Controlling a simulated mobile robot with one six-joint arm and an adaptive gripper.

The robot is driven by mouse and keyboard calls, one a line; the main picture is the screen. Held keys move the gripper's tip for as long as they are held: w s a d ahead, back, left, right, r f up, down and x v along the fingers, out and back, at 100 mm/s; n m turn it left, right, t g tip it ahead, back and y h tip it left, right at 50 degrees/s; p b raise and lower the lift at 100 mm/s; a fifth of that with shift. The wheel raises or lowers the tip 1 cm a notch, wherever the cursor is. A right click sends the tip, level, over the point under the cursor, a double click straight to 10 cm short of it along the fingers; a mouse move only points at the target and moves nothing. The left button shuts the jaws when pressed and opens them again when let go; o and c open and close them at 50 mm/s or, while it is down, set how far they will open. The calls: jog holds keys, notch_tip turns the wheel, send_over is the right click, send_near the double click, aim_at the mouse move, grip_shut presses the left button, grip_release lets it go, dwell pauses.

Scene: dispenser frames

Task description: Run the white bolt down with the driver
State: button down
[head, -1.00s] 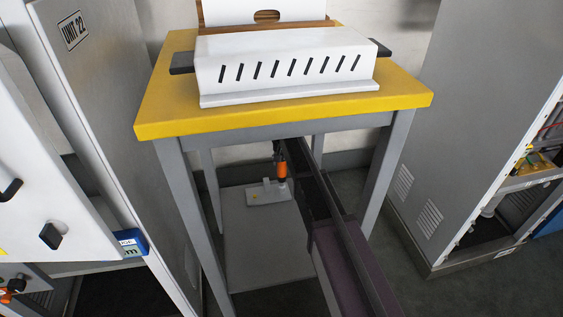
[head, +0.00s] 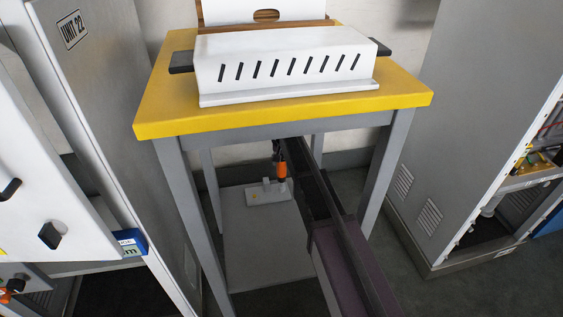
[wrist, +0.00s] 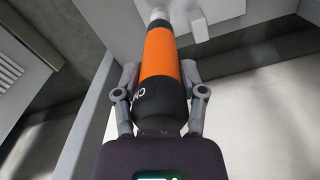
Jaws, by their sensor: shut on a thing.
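My gripper (wrist: 160,85) is shut on the driver (wrist: 162,58), which has an orange body and a black collar with white lettering. In the head view the driver (head: 282,171) hangs roughly upright below the yellow tabletop, small and partly against my arm. A pale fixture plate (head: 262,197) with a small raised block lies on the low grey surface just below and left of it. The fixture also shows past the driver's nose in the wrist view (wrist: 197,26). I cannot make out the white bolt, nor whether the driver's tip touches anything.
A yellow-topped table (head: 300,110) on grey legs stands over the work area, with a white slotted box (head: 285,66) on it. Grey cabinets stand at the left (head: 110,110) and right (head: 450,130). My arm reaches in between the table legs.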

jog(key=shift+f+b, duration=0.65)
jog(key=shift+f, duration=0.05)
dwell(2.0)
jog(key=shift+r, duration=0.2)
jog(key=shift+r+p, duration=2.35)
jog(key=shift+p, duration=0.15)
jog(key=shift+s, duration=0.1)
